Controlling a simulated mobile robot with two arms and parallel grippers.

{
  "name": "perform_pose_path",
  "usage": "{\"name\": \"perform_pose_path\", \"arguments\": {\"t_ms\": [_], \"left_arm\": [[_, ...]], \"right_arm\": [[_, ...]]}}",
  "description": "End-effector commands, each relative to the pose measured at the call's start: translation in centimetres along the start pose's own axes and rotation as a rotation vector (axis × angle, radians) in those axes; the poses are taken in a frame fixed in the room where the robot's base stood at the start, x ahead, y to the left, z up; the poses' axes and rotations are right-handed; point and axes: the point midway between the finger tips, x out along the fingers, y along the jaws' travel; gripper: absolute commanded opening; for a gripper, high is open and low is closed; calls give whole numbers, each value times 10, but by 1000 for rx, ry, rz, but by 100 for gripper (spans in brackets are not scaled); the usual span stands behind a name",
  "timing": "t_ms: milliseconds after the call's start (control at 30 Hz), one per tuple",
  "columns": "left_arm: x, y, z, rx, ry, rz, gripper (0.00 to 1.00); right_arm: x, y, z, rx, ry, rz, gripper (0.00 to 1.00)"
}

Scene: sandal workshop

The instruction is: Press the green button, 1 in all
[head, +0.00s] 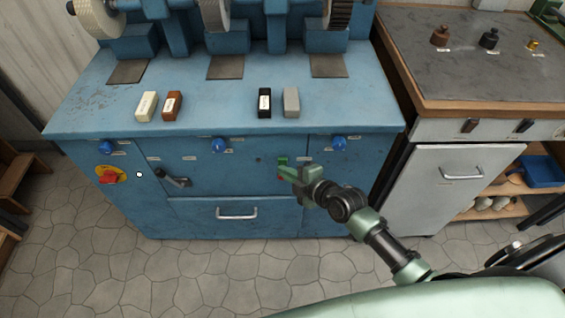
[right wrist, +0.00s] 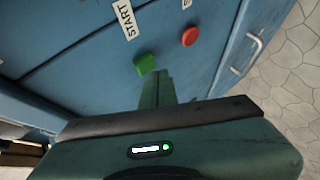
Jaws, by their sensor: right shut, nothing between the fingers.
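The green button (right wrist: 145,64) sits on the blue machine's front panel beside a START label (right wrist: 125,19), in the right wrist view. In the head view it is a small green spot (head: 282,160) just above my fingertips. My right gripper (head: 285,171) reaches to the panel from the lower right. It is shut and empty. In the right wrist view its fingertips (right wrist: 163,76) end close beside the green button; I cannot tell whether they touch the panel or the button. My left gripper is not in view.
A red button (right wrist: 190,36) is near the green one. The blue machine (head: 180,215) also carries blue knobs (head: 219,145), a red-and-yellow switch (head: 110,175) and a dark lever (head: 174,179). Blocks lie on its top. A grey cabinet (head: 440,190) stands at right.

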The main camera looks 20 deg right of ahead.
Motion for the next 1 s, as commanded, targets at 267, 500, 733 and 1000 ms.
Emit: {"name": "perform_pose_path", "arguments": {"t_ms": [267, 500, 733, 1000], "left_arm": [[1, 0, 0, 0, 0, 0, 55], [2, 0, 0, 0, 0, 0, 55], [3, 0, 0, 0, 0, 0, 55], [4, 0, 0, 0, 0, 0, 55]], "right_arm": [[2, 1, 2, -1, -1, -1, 0], [2, 1, 2, -1, -1, -1, 0], [4, 3, 3, -1, 0, -1, 0], [7, 4, 5, -2, 0, 0, 0]]}}
